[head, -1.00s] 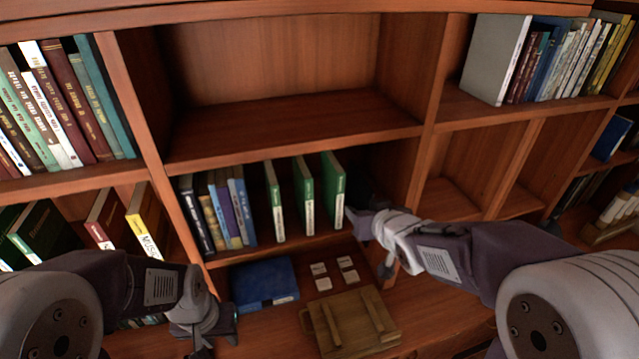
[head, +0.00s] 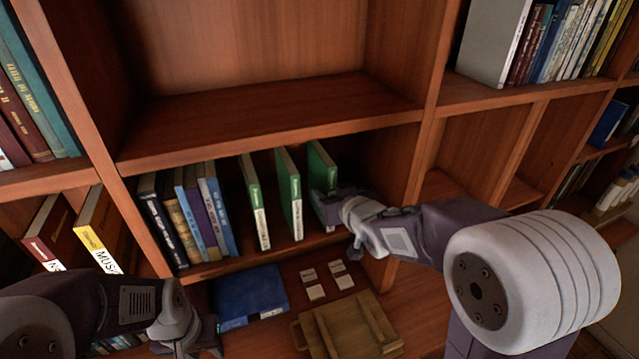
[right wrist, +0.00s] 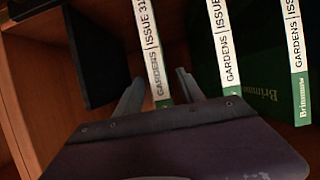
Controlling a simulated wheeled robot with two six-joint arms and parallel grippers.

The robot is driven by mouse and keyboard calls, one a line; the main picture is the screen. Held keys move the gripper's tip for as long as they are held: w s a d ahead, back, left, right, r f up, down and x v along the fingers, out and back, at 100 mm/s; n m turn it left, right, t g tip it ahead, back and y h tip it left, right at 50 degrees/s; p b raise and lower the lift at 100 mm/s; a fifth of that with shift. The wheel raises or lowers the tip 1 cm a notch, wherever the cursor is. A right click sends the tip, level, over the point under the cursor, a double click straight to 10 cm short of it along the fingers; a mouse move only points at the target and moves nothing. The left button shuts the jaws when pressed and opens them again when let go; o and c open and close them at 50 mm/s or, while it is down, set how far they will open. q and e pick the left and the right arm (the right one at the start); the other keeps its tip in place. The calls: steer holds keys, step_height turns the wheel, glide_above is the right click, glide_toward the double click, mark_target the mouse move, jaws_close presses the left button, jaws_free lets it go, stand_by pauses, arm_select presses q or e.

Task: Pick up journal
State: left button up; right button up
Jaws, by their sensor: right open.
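Three green journals with white spine labels stand on the lower shelf: a left one (head: 256,205), a middle one (head: 291,190) and a right one (head: 319,165). My right gripper (head: 334,198) is at the lower spine of the right journal and hides part of it. In the right wrist view, the open fingers of my right gripper (right wrist: 158,93) sit on either side of the spine of one journal (right wrist: 150,45), labelled "GARDENS | ISSUE 31". Gaps show beside the spine. The other two journals are to the right there. My left gripper (head: 190,345) is low at the left, its jaws unclear.
Several blue, tan and dark books (head: 190,215) stand left of the journals. A blue box or book (head: 248,295), small pale cards (head: 315,291) and a wooden stand (head: 348,330) lie on the ledge below. The compartment above (head: 260,115) is empty.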

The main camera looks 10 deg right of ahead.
steer(key=shift+w+a+f+p, duration=0.1)
steer(key=shift+w+a+p, duration=0.05)
steer(key=shift+w+p, duration=0.4)
steer(key=shift+w+a+f+p, duration=0.1)
steer(key=shift+w+p, duration=0.25)
steer(key=shift+p, duration=0.25)
steer(key=shift+x, duration=1.25)
steer(key=shift+w+f, duration=0.2)
steer(key=shift+w, duration=0.05)
steer(key=shift+s+r, duration=0.15)
steer(key=shift+s, duration=0.25)
jaws_close()
arm_select(q)
steer(key=r, duration=0.2)
steer(key=shift+s+r, duration=0.4)
arm_select(e)
steer(key=shift+w, duration=0.1)
